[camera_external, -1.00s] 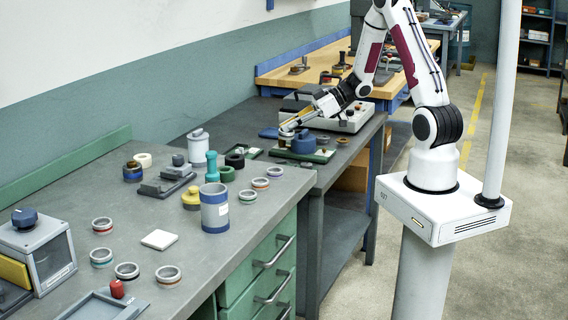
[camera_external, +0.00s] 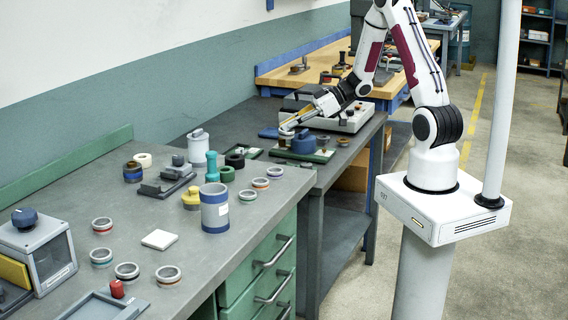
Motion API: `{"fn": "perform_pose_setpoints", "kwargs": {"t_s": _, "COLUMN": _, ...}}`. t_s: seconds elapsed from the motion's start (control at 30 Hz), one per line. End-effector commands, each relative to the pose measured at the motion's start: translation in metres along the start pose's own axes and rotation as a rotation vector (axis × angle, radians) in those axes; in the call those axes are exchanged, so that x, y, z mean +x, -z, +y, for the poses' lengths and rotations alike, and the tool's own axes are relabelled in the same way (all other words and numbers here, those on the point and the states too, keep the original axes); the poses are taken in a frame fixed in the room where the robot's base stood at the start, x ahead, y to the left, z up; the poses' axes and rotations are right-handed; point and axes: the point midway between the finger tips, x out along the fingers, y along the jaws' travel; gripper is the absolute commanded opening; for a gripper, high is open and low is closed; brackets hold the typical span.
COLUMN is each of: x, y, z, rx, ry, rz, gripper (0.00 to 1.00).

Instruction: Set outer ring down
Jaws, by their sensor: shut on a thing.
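My gripper (camera_external: 288,127) is at the end of the arm, low over the far dark bench, at the left end of a green board. It is shut on the outer ring (camera_external: 285,135), which is very small here and mostly hidden by the fingers. I cannot tell whether the ring touches the board. The green board (camera_external: 318,157) carries a round blue part (camera_external: 304,143) just right of my gripper.
Several loose rings (camera_external: 168,274) lie on the near grey bench, with a grey-blue cylinder (camera_external: 215,208) by its front edge. A grey machine box (camera_external: 348,118) stands behind the green board. A smaller green board (camera_external: 252,152) lies to the left.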

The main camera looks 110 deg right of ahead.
Motion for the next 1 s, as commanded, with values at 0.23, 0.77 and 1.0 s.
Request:
{"fn": "perform_pose_setpoints", "kwargs": {"t_s": 0.23, "x": -0.007, "y": 0.015, "z": 0.001, "rx": -0.002, "ry": -0.001, "rz": 0.001, "gripper": 0.00}}
{"fn": "perform_pose_setpoints", "kwargs": {"t_s": 0.77, "x": -0.041, "y": 0.076, "z": 0.000, "rx": 0.000, "ry": 0.001, "rz": -0.005, "gripper": 0.00}}
{"fn": "perform_pose_setpoints", "kwargs": {"t_s": 1.0, "x": -0.050, "y": 0.093, "z": 0.000, "rx": 0.001, "ry": 0.002, "rz": -0.006, "gripper": 0.00}}
